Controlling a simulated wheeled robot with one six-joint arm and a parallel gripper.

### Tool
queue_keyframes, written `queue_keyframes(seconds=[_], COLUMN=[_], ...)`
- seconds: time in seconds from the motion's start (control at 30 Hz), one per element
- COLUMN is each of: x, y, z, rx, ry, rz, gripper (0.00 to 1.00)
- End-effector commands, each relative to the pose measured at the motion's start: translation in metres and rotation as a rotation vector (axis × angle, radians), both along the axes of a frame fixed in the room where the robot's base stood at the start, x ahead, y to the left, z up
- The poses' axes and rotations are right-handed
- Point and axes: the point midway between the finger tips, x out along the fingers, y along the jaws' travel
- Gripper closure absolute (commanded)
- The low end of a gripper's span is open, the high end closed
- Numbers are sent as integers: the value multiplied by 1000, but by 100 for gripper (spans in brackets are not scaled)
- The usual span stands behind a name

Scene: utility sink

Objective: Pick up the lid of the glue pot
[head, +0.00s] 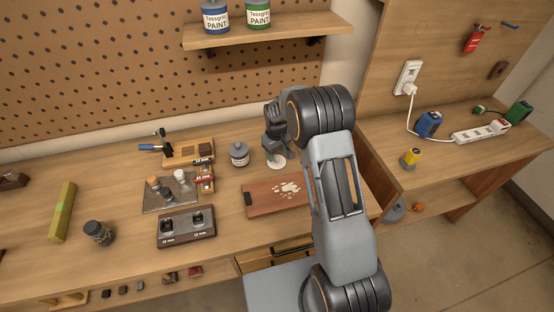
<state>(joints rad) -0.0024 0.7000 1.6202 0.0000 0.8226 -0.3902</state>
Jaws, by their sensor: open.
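A small grey pot (239,155) with a pale label and a darker top stands upright on the workbench, left of my gripper. It looks like the glue pot, but its label is too small to read. My gripper (274,153) is open and points down just right of the pot, apart from it. A pale round, flat thing (277,163) shows right under the fingers. I cannot tell whether it is the lid, or whether the fingers touch it. My arm crosses the right part of the bench and hides what is behind it.
A reddish-brown board (262,199) with pale bits lies in front of my gripper. A grey mat (157,196) with small bottles, a dark two-hole block (187,226) and a dark jar (99,233) stand left. A shelf (300,29) with paint cans hangs above.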

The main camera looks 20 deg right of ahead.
Motion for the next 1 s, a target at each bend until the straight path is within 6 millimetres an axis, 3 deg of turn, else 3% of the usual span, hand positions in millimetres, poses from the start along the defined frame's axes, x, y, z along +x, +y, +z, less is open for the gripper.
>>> queue_keyframes(seconds=[0.2, 0.53, 1.0], x=[-1, 0, 0], y=[0, 0, 0], z=[-22, -26, -26], rx=[1, 0, 0], ry=[1, -2, -1], rz=[0, 0, 0], gripper=[44, 45, 90])
